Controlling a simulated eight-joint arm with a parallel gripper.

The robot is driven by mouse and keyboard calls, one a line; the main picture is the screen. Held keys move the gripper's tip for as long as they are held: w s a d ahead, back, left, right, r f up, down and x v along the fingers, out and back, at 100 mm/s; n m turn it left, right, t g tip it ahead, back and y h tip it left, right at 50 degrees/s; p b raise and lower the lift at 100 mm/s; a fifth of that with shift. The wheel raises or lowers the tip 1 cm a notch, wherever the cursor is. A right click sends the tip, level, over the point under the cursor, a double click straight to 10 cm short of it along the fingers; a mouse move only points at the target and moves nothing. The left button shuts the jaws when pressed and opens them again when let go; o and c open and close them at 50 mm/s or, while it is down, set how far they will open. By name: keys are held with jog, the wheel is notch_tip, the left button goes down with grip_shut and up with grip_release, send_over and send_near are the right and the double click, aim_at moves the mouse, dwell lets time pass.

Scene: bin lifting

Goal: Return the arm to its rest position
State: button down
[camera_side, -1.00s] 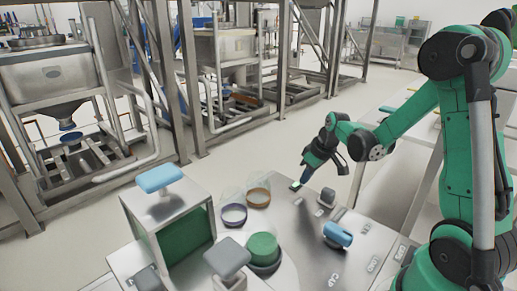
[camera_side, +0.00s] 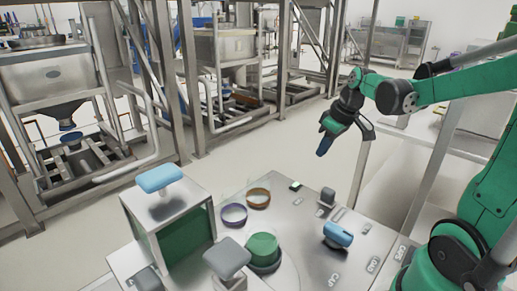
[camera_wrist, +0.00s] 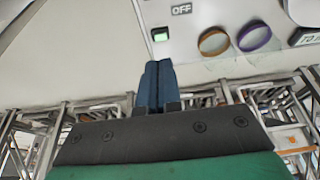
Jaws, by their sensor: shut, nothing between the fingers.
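My gripper (camera_side: 322,147) is raised in the air, above and behind the far edge of the metal work panel (camera_side: 325,270) in the side view. Its blue fingers point down and are shut with nothing between them. In the wrist view the closed blue fingers of my gripper (camera_wrist: 158,75) fill the middle, and the panel (camera_wrist: 205,15) shows beyond them. A small green lit button (camera_side: 296,185) is on the panel's far edge, apart from the fingers. In the wrist view the button (camera_wrist: 160,35) is beside the word OFF.
A purple ring (camera_side: 234,215) and a brown ring (camera_side: 258,198) are on the panel near a green round piece (camera_side: 263,246). A blue-handled knob (camera_side: 338,235) stands at right. A metal box with a blue top handle (camera_side: 159,178) stands at left. Open floor (camera_side: 270,145) lies behind.

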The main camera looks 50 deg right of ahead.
jog(key=shift+a, duration=0.1)
jog(key=s+a+t, duration=0.2)
jog(key=a+t, duration=0.1)
jog(key=a, duration=1.3)
jog(key=shift+r, duration=0.4)
